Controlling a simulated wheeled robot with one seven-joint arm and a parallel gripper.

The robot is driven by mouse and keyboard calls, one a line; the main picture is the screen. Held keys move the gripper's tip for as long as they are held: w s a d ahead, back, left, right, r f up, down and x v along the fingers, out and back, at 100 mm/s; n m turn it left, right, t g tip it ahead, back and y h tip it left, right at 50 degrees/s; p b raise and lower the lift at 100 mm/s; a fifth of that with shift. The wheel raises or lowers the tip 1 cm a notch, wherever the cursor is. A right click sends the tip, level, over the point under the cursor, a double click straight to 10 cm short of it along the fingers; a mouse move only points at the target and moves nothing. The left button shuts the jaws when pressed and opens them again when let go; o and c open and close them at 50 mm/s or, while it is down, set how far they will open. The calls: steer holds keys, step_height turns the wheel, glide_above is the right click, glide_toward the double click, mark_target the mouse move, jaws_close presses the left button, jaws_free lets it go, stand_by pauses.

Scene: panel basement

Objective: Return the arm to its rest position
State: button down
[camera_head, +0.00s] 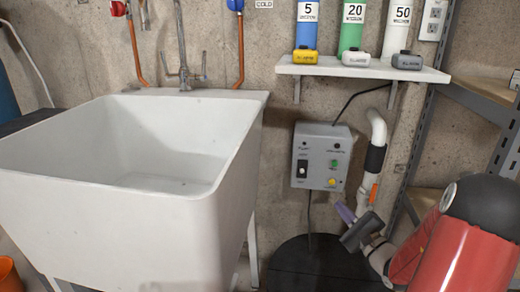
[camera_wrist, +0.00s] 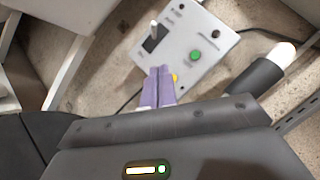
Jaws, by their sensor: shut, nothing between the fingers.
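My gripper (camera_head: 347,214) is at the lower right of the head view, in front of the wall and a little below the grey control box (camera_head: 321,156). In the wrist view my gripper's purple fingers (camera_wrist: 161,72) are together, with nothing between them. They overlap the lower edge of the control box (camera_wrist: 184,42) in that view; I see no clear contact. The box has a toggle switch, a green button (camera_wrist: 195,56) and a yellow button (camera_wrist: 175,78), partly hidden by the fingers. My red and black arm reaches in from the right.
A white utility sink (camera_head: 110,215) fills the left. A white shelf (camera_head: 362,69) with several coloured cylinders is above the box. A white pipe with a black sleeve (camera_head: 375,158) stands just right of the box. A metal rack (camera_head: 425,115) is at the right. A black round lid (camera_head: 300,268) lies below.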

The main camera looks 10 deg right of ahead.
steer(key=s+a+r+n+g+y, duration=0.1)
steer(key=s+a+n+g+y, duration=0.15)
steer(key=a+n+g, duration=0.4)
steer(key=s+a+r+n+g+y, duration=0.1)
steer(key=s+a+n+g+y, duration=0.2)
steer(key=a, duration=0.7)
steer(key=s+a+r+n+g+y, duration=0.1)
steer(key=s+a+n+g, duration=0.35)
steer(key=a, duration=0.35)
steer(key=s+a+n+g+h, duration=0.2)
steer(key=s+n+g+h, duration=0.3)
steer(key=s, duration=0.5)
steer(key=s+d+r+n+t+h, duration=0.2)
steer(key=s+d+r+t+h, duration=0.1)
steer(key=h, duration=0.4)
steer(key=d+t, duration=0.1)
steer(key=d, duration=0.1)
steer(key=shift+s+d+r+n+t+p, duration=0.3)
steer(key=shift+d+r+n+t+p, duration=0.05)
steer(key=shift+d+n+t, duration=0.05)
steer(key=c, duration=2.2)
jaws_free()
